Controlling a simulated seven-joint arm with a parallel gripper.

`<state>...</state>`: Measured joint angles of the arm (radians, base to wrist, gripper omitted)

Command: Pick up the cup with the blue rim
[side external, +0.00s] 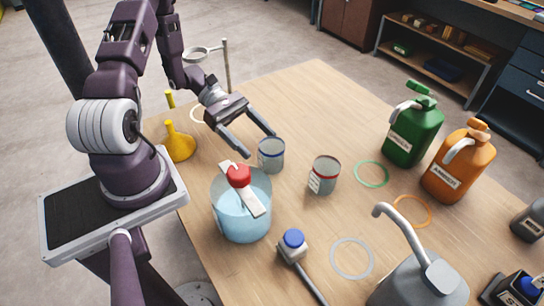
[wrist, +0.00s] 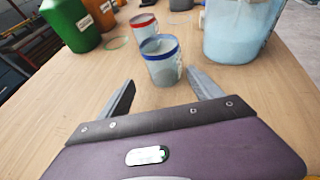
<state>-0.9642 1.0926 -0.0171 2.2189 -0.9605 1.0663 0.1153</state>
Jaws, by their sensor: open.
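The cup with the blue rim (side external: 271,155) is a small grey cup standing upright on the wooden table, and it also shows in the wrist view (wrist: 163,65). My gripper (side external: 260,144) is open and low over the table, its fingers spread and pointing at this cup. In the wrist view the cup stands just beyond and between the two fingertips (wrist: 162,78), and nothing is between the fingers. Contact with the cup cannot be told. A similar cup with a red rim (side external: 323,175) stands to its right in the side view and behind it in the wrist view (wrist: 144,27).
A large beaker of blue liquid (side external: 240,215), with a red-topped item across it, stands close to the blue-rimmed cup. Green (side external: 413,130) and orange (side external: 459,165) jugs stand right, a grey canister (side external: 420,285) in front.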

